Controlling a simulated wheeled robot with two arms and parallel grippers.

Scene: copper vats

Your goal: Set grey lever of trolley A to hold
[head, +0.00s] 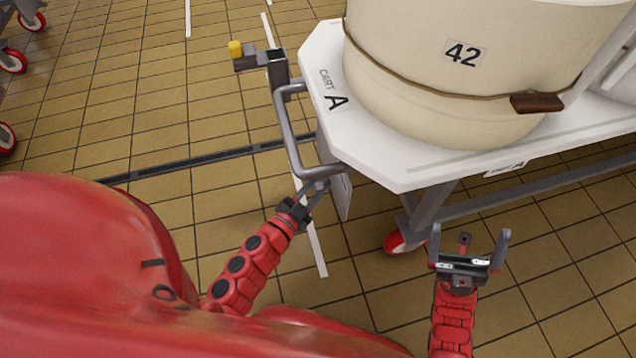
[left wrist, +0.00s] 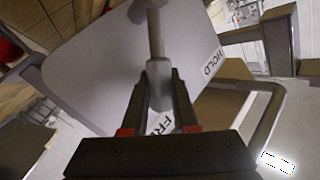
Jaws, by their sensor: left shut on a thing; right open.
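Trolley A (head: 318,60) is a white-topped cart marked "CART A" at the upper right of the head view. A grey plate (head: 341,192) hangs below its near left corner. In the left wrist view this plate (left wrist: 90,62) carries the words "HOLD" (left wrist: 213,63) and "FR…" (left wrist: 160,123), the latter partly hidden. My left gripper (head: 317,190) is shut on the grey lever (left wrist: 156,35), whose gripped end lies toward the "FR…" label, apart from "HOLD". My right gripper (head: 470,244) is open and empty, in front of the cart.
A cream vat (head: 430,70) marked 42 stands on the cart. A grey push handle (head: 287,130) with a yellow-tipped fitting (head: 236,48) juts from the cart's left end. A red caster (head: 402,242) is below. Tiled floor lies open to the left.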

